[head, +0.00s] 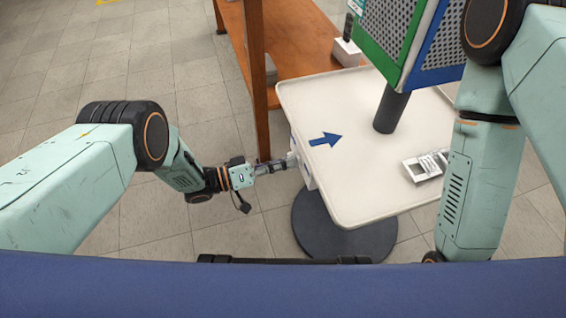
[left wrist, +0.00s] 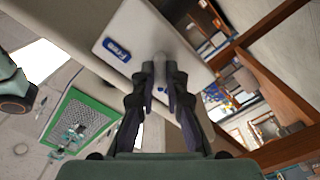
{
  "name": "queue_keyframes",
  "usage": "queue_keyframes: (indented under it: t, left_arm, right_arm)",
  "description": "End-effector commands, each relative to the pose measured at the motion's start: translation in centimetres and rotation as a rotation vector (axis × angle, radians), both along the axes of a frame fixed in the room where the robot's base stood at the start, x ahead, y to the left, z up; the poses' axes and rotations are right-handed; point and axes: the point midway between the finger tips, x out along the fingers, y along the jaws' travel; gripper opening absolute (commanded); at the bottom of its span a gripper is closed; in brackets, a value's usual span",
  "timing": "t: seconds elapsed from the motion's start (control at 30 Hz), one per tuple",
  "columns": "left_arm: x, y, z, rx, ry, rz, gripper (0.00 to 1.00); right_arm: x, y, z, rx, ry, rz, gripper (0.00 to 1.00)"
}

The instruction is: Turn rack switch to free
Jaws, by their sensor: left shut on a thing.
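The rack switch is a small grey knob (left wrist: 160,57) on a pale plate (left wrist: 135,38) in the left wrist view. In the head view the plate (head: 305,168) is on the left edge of the white rack table. My left gripper (head: 289,161) reaches this edge from the left. In the left wrist view its fingertips (left wrist: 161,72) are close together, shut on the knob. The fingers partly hide it. A blue label (left wrist: 117,49) with white letters, too small to read surely, is left of the knob. My right gripper is out of view.
The white table (head: 330,185) bears a blue arrow (head: 325,139), a dark post (head: 391,110) with a perforated panel (head: 395,30), and a small white device (head: 427,166). A wooden bench (head: 290,45) stands behind. Floor left of the table is clear.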

Motion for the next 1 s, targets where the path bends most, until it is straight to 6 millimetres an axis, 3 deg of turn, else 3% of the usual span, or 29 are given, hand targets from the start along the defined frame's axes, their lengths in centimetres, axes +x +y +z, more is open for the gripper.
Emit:
queue_keyframes:
  t: [0.57,1.0]
  left_arm:
    - [0.0,0.1,0.0,0.013,-0.037,0.001,0.0]
    - [0.1,0.1,-0.1,0.113,-0.348,0.001,0.0]
  right_arm:
    - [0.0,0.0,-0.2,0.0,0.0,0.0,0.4]
    - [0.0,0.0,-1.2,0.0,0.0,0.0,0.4]
